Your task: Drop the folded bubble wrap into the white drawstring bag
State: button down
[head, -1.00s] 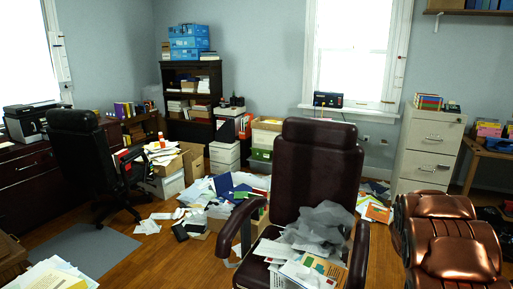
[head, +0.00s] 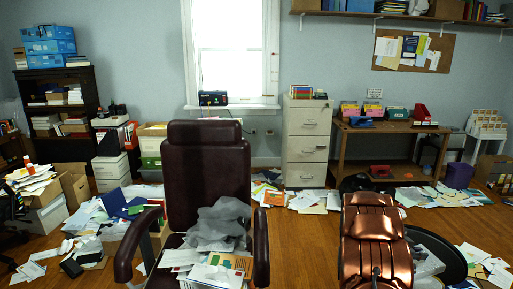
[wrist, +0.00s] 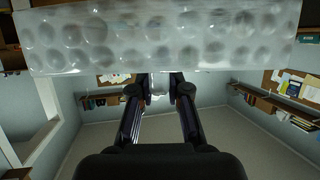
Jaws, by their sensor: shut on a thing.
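The folded bubble wrap (wrist: 160,38) is a pale, translucent strip with rows of round bubbles. It spans nearly the whole top of the wrist view. My gripper (wrist: 158,88) is shut on its lower middle edge and holds it off the floor. I cannot make out a white drawstring bag in either view.
A dark red office chair (head: 208,170) stands close in front, with grey crumpled sheeting (head: 220,222) and papers on its seat. A filing cabinet (head: 305,140) and wooden table (head: 385,128) line the far wall. Papers litter the floor, with bare wood between.

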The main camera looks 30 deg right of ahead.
jog(key=shift+f+b, duration=1.9)
jog(key=shift+f, duration=0.7)
jog(key=c, duration=1.1)
grip_release()
jog(key=shift+o, duration=0.2)
jog(key=shift+w, duration=0.1)
jog(key=v, duration=1.2)
